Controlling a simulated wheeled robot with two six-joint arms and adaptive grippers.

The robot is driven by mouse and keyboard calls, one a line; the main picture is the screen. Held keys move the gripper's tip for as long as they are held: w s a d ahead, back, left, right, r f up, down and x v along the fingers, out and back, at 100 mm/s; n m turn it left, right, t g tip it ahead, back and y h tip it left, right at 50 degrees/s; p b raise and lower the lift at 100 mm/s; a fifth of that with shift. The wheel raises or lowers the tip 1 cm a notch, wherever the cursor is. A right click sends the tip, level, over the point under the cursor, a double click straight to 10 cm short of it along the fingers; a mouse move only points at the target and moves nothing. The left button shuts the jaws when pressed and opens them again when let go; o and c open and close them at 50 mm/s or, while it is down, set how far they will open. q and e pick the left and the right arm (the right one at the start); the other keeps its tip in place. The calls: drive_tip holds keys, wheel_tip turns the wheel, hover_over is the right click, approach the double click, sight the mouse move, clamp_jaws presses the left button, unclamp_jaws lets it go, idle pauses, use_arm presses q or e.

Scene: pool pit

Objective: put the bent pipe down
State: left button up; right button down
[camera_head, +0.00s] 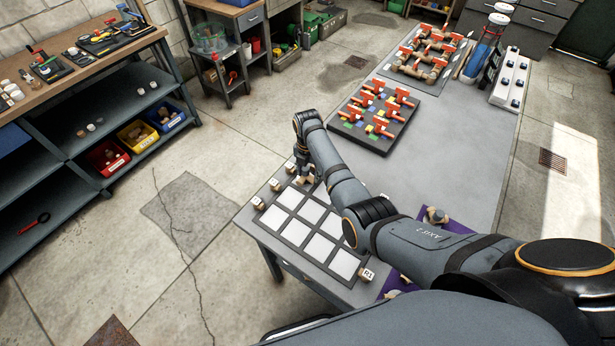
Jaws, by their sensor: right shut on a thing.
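My right gripper (307,178) points down over the far edge of a dark grid tray (291,225) with white square cells, on the grey table. It is shut on a small tan-and-dark piece, seemingly the bent pipe, mostly hidden by the fingers and wrist. I cannot tell whether the piece touches the tray. Several pale labelled blocks (257,203) stand along the tray's left edge, and one more block (368,274) is at its near right corner. My left gripper is out of view.
My right arm crosses the table and hides part of the tray. A dark board of red-handled valves (375,118) stands farther back. The grey tabletop (440,165) right of that board is clear.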

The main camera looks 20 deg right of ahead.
sight(308, 170)
drive_tip(key=shift+s+a+r, duration=0.1)
drive_tip(key=shift+a+r, duration=0.05)
drive_tip(key=shift+a, duration=0.1)
drive_tip(key=shift+s, duration=0.1)
drive_tip(key=shift+s+d, duration=0.1)
drive_tip(key=shift+d, duration=0.05)
drive_tip(key=c, duration=0.8)
unclamp_jaws()
drive_tip(key=shift+d, duration=0.2)
drive_tip(key=shift+c, duration=0.2)
drive_tip(key=shift+o, duration=1)
drive_tip(key=shift+a+f, duration=0.1)
drive_tip(key=shift+f, duration=0.1)
drive_tip(key=shift+a, duration=0.1)
drive_tip(key=shift+r, duration=0.25)
use_arm(q)
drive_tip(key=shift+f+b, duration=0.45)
drive_tip(key=shift+b, duration=0.05)
use_arm(e)
wheel_tip(308, 170, up, 12)
